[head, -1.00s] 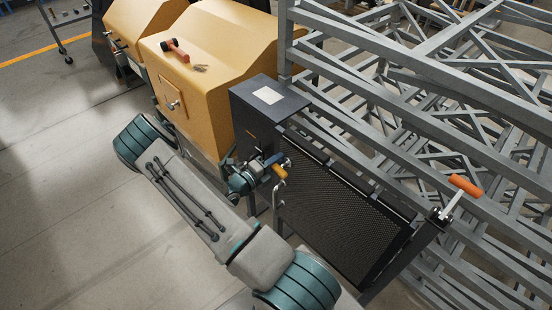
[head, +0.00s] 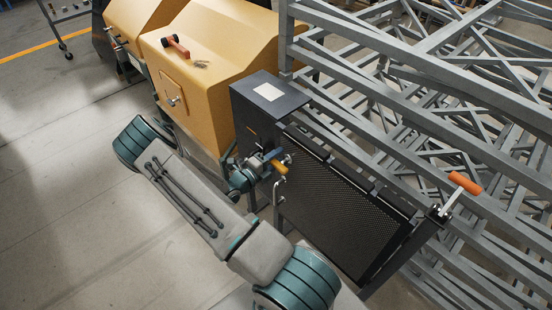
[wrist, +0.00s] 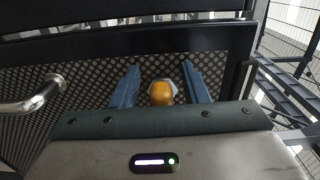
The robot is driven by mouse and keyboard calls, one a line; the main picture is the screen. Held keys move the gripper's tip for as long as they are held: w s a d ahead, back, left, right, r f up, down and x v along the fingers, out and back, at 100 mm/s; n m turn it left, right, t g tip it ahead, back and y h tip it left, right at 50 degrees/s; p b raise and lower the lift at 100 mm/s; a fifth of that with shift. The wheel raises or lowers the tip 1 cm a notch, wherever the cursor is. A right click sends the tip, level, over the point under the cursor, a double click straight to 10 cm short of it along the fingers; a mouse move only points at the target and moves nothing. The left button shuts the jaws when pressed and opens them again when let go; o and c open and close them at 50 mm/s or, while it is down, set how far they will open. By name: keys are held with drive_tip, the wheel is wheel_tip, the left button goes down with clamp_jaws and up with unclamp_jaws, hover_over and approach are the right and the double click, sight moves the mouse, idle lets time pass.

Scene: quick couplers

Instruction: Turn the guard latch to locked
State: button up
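An orange-yellow latch knob (wrist: 160,93) on a pale mount shows in the wrist view, in front of a black perforated guard panel (wrist: 82,98). My gripper (wrist: 161,72) has its two blue fingers on either side of the knob, with a narrow gap visible on each side. In the head view, my gripper (head: 270,160) is at the upper left end of the guard panel (head: 335,205), by the orange-yellow latch knob (head: 280,168). The fingers partly hide the latch there, and I cannot read its turn position.
A bent metal pull handle (wrist: 35,98) is left of my fingers in the wrist view. A dark box (head: 270,98) adjoins the panel. An orange-gripped lever (head: 464,183) stands at the panel's right end. Grey metal frames (head: 420,90) fill the far side; open floor lies left.

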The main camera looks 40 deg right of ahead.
drive_tip(key=s+a+b, duration=0.1)
drive_tip(key=a+b, duration=0.1)
drive_tip(key=a, duration=1.1)
drive_tip(key=shift+a+b, duration=0.4)
drive_tip(key=s+a+r+n+y, duration=0.4)
drive_tip(key=r+n, duration=0.4)
drive_tip(key=n, duration=0.3)
drive_tip(key=s+a+r+n+t+y, duration=0.1)
drive_tip(key=s+a+r+n+y, duration=0.4)
drive_tip(key=r+n+y, duration=0.3)
drive_tip(key=s+a+r+n+y, duration=0.4)
drive_tip(key=r+n, duration=0.5)
drive_tip(key=n, duration=0.6)
drive_tip(key=s+y, duration=0.2)
drive_tip(key=s, duration=0.1)
drive_tip(key=shift+a+n+t, duration=0.25)
drive_tip(key=shift+n+t, duration=0.05)
drive_tip(key=shift+n, duration=0.1)
